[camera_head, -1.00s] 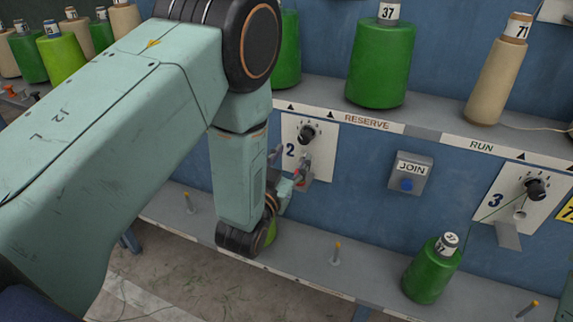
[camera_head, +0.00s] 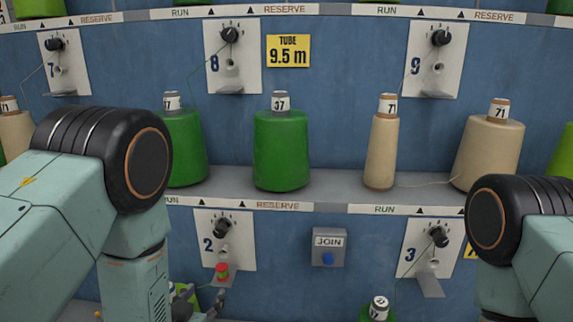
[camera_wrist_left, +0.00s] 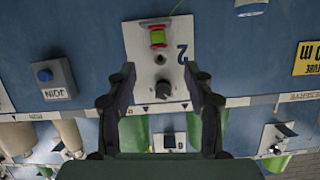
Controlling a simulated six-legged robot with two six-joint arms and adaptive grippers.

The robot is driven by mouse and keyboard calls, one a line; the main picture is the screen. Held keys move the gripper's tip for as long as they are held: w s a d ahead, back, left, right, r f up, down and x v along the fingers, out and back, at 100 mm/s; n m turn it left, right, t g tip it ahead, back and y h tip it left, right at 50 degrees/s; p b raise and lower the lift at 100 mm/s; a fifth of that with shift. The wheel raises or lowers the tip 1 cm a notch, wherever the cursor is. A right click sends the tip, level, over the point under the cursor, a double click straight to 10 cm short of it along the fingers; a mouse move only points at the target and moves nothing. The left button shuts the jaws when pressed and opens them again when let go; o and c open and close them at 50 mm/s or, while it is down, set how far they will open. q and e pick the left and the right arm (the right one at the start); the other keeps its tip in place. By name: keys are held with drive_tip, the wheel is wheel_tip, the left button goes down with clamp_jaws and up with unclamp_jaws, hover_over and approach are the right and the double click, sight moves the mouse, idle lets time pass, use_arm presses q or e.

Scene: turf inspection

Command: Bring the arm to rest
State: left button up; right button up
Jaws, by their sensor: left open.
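My left arm (camera_head: 50,200) comes in from the left and bends down at a black joint. My left gripper (camera_head: 205,303) is low in the head view, below panel 2 (camera_head: 241,249), partly cut by the bottom edge. In the left wrist view its two fingers (camera_wrist_left: 162,85) stand wide apart with nothing between them. A small red and green piece (camera_head: 222,271) sits at panel 2 below its knob; it shows in the left wrist view (camera_wrist_left: 157,37) beyond the fingertips, apart from them. My right arm (camera_head: 545,245) shows at the right edge; its gripper is out of view.
A shelf (camera_head: 335,181) above panel 2 carries green cones (camera_head: 281,150) and beige cones (camera_head: 486,143). A JOIN box (camera_head: 328,247) with a blue button and panel 3 (camera_head: 416,243) are to the right. A green cone (camera_head: 378,309) stands low, partly cut off.

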use_arm(q)
drive_tip(key=s+a+f+g, duration=0.2)
drive_tip(key=s+f+g, duration=0.5)
drive_tip(key=s+f, duration=0.55)
drive_tip(key=s+a+f+n+g+p, duration=0.1)
drive_tip(key=s+g, duration=0.6)
drive_tip(key=s, duration=1.4)
drive_tip(key=shift+s+f+n, duration=0.2)
drive_tip(key=shift+f+n, duration=0.1)
drive_tip(key=shift+f, duration=0.45)
